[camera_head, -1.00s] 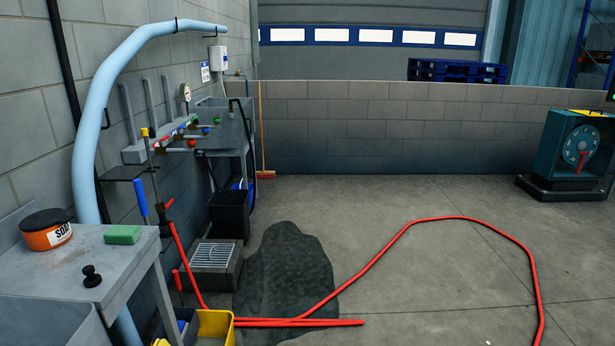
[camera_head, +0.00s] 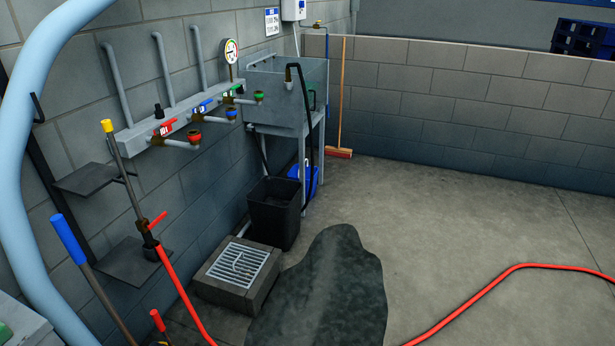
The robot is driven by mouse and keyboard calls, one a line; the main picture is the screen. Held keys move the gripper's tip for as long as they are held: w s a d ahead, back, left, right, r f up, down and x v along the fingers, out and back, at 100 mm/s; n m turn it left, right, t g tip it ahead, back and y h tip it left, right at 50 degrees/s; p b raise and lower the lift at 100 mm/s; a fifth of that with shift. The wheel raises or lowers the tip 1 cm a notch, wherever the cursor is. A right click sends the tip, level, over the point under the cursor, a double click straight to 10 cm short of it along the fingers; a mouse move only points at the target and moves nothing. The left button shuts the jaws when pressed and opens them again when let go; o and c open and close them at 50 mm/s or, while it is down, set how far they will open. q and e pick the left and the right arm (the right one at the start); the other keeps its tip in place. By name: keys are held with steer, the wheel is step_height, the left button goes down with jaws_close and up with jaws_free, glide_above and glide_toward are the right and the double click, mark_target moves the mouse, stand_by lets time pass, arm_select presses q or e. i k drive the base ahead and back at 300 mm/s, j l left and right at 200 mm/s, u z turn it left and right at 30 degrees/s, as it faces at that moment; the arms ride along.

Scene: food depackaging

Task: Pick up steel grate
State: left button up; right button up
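The steel grate (camera_head: 237,262) lies flat in the top of a low square concrete drain box (camera_head: 218,291) on the floor by the left wall. It is light grey with parallel slats, and its top is uncovered. Something small and thin shows near its middle, too small to make out. Neither of my grippers is in view.
A black bin (camera_head: 273,215) stands right behind the drain box, below a steel sink (camera_head: 283,97). A dark wet patch (camera_head: 330,290) covers the floor to its right. A red hose (camera_head: 500,281) lies on the floor. Blue- and yellow-handled tools lean at left.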

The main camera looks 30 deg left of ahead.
mark_target(252, 251)
steer(key=i+u, duration=0.25)
steer(key=i, duration=0.3)
steer(key=i+u, duration=0.3)
steer(key=i, duration=0.25)
steer(key=i+l+u, duration=0.25)
steer(key=i, duration=0.3)
